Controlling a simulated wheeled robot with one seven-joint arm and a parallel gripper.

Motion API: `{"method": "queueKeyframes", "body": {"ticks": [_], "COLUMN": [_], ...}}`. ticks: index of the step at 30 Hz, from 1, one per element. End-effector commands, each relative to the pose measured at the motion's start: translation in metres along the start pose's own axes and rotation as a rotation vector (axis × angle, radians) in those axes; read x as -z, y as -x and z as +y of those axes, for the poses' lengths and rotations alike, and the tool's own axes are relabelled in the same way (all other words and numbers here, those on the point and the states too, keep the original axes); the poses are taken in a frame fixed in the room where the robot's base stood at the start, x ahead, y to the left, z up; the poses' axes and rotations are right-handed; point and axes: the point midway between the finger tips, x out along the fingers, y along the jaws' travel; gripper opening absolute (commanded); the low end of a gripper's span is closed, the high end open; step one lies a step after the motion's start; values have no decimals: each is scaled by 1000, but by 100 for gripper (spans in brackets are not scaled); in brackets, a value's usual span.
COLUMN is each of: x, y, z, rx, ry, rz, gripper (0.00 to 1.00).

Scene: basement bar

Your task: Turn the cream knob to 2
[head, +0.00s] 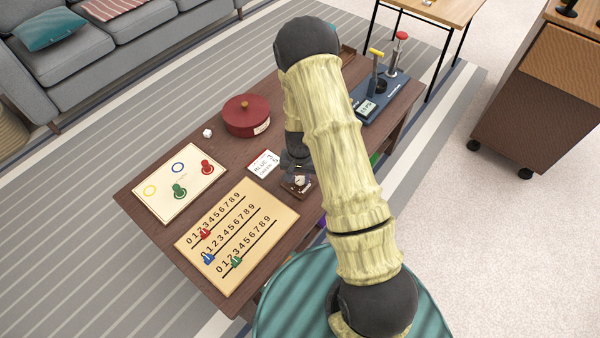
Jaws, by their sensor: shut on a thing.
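The cream knob (299,181) sits on a small dark brown box (303,190) near the right edge of the brown table. My gripper (298,173) points down right over the box and is shut on the knob. The fingers and my arm hide part of the knob. The marks on the box are too small to read, so I cannot tell which number the knob points to.
Beside the box lie a white card (264,164) and a board with numbered rows and pegs (262,207). A ring-and-peg board (165,172), a red lidded pot (246,115) and a blue lever panel (385,93) also stand on the table. My arm covers its right-middle part.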

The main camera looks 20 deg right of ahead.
Motion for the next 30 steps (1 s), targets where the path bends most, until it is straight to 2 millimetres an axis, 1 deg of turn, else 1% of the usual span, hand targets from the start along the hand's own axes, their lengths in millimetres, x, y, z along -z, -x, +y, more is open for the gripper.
{"method": "queueKeyframes", "body": {"ticks": [6,16,17,19,20,27,30], "x": [1,1,1,1,1,0,0], "y": [1,0,0,0,0,0,3], "z": [0,0,0,0,0,0,0], "rx": [0,0,0,0,0,0,0], "ry": [-36,-36,-36,-36,-36,-35,-35], "rz": [2,2,2,2,2,1,1], "gripper": [7,7,36,50,52,52,52]}}
